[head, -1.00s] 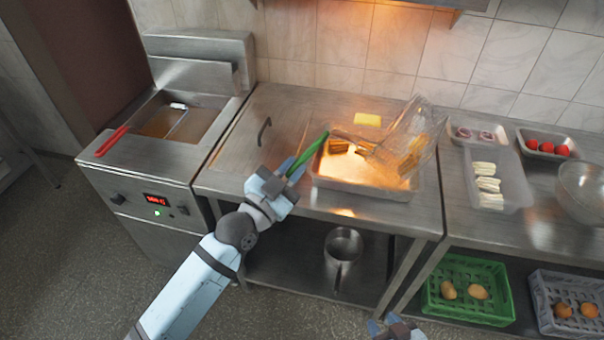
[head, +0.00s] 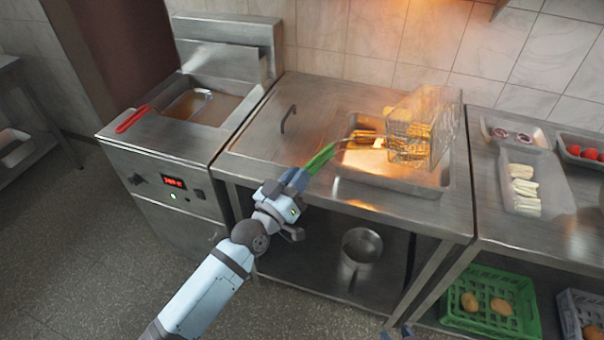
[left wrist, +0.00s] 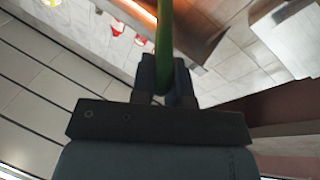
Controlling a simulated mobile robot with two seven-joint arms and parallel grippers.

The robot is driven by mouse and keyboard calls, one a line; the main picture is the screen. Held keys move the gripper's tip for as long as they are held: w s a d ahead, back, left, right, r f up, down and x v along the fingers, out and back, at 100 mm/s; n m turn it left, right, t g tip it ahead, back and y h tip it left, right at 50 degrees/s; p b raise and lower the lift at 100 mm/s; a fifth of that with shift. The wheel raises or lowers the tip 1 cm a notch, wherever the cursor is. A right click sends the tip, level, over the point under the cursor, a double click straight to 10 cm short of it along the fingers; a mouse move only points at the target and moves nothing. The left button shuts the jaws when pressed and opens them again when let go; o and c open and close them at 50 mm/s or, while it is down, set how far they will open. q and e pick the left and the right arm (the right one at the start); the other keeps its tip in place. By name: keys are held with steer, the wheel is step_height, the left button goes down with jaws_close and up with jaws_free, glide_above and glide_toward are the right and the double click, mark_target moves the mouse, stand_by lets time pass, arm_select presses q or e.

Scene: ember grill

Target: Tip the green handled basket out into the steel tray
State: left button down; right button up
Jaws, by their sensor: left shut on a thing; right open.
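The wire basket (head: 437,115) is over the right part of the steel tray (head: 385,182). Its green handle (head: 321,157) slants down to the left. My left gripper (head: 299,177) is shut on the handle; the left wrist view shows the green handle (left wrist: 164,35) between the fingers. Golden fried pieces (head: 364,136) lie at the tray's back left. More golden pieces show through the mesh; I cannot tell whether they are inside the basket or behind it. Tips of my right gripper (head: 397,333) barely show at the bottom edge, open.
A fryer (head: 195,120) with a red-handled basket (head: 132,119) stands left. A lidded counter section (head: 270,130) lies between it and the tray. Right are a container of pale strips (head: 522,205) and small trays. Below are a steel pot (head: 361,246) and a green crate (head: 490,325).

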arm_select(q)
step_height(320, 180, down, 7)
steer(key=n+y+b, duration=0.1)
steer(key=n+y, duration=0.1)
steer(key=n, duration=0.5)
steer(key=shift+a, duration=0.15)
stand_by(0.4)
